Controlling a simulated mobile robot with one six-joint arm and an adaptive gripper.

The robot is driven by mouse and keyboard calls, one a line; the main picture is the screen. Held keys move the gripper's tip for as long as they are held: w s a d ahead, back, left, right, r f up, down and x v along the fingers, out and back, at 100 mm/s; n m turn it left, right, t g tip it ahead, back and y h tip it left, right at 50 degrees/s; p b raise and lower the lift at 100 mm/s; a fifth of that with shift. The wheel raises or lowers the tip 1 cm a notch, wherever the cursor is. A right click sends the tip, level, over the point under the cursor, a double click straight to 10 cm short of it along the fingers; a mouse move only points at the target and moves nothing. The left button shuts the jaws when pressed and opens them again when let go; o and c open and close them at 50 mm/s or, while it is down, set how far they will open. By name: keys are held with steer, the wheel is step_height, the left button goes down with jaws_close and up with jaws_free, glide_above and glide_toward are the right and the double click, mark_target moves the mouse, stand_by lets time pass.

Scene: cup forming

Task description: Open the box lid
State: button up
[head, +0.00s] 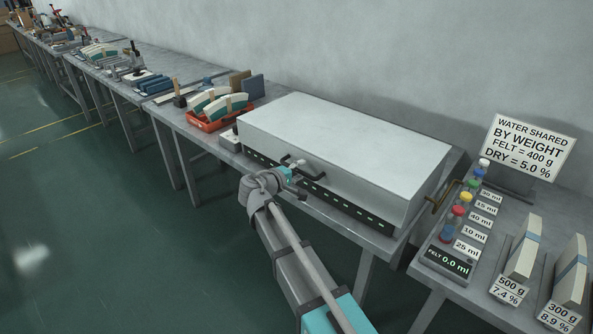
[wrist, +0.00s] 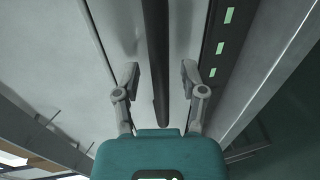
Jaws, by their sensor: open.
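The large pale grey box (head: 420,188) stands on the grey table, and its flat lid (head: 345,135) is down. A dark bar handle (head: 316,177) sticks out from the front of the box. My gripper (head: 295,165) is at the left part of this handle. In the wrist view my gripper (wrist: 160,75) is open, with one finger on each side of the dark handle bar (wrist: 157,50). Gaps show between the bar and both fingers, so it is not clamped. In the head view my gripper partly hides the handle's left part.
A dark strip with pale marks (head: 345,208) runs along the box's lower front. Left of the box is a red tray (head: 207,124) of curved pieces. Right are coloured bottles (head: 457,212), a sign (head: 528,146) and stacked felt blocks (head: 525,247). The floor (head: 120,230) in front is clear.

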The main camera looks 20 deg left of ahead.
jaws_close()
steer(key=shift+w+a, duration=0.1)
steer(key=shift+a, duration=0.35)
steer(key=shift+d, duration=0.25)
steer(key=shift+r, duration=0.15)
